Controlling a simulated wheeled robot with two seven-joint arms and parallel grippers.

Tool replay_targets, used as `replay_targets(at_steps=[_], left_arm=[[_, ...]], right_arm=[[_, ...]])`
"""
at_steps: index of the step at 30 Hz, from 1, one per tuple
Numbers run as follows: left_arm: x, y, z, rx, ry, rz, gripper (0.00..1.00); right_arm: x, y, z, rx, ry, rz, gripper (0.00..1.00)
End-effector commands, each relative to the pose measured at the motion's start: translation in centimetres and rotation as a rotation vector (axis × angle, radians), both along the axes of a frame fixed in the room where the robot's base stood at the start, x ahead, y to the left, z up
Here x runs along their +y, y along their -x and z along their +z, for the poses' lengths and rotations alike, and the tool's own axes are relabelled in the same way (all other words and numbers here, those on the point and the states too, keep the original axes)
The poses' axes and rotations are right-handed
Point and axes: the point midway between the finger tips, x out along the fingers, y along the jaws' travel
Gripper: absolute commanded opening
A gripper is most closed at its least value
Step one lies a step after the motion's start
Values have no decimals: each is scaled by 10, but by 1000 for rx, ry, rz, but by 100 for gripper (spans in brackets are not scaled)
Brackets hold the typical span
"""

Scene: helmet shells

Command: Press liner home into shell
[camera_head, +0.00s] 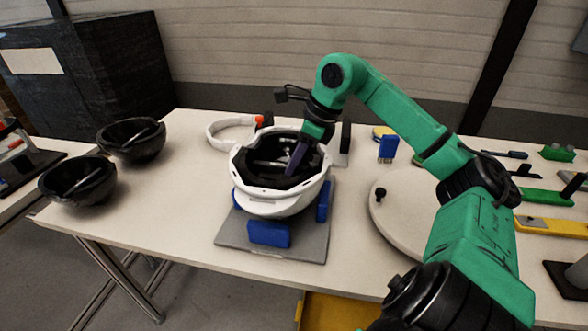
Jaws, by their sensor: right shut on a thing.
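The white helmet shell (275,202) sits open side up on a grey fixture plate with blue blocks, near the middle of the table. The dark liner (262,178) is inside the shell, with a light grey bar across it. How deep the liner sits is hard to tell. My right gripper (293,163) reaches down into the shell and is shut on the liner; its fingertips partly hide the grip. My left gripper is not in view.
Two black bowl-shaped liners (78,181) (132,139) stand on the table at the left. A white curved band (218,136) lies behind the shell. A round pale disc (400,215) and several tools lie to the right.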

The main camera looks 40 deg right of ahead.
Motion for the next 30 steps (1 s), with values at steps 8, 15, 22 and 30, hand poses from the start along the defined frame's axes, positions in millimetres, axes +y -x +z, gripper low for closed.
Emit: replay_targets(at_steps=[8,15,22,30], left_arm=[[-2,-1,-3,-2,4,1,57],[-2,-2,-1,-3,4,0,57],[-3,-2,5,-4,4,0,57],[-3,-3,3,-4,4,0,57]], right_arm=[[0,0,-2,0,1,0,0],[0,0,-1,0,1,0,49],[0,0,5,0,1,0,49],[-15,19,62,-3,7,-3,49]])
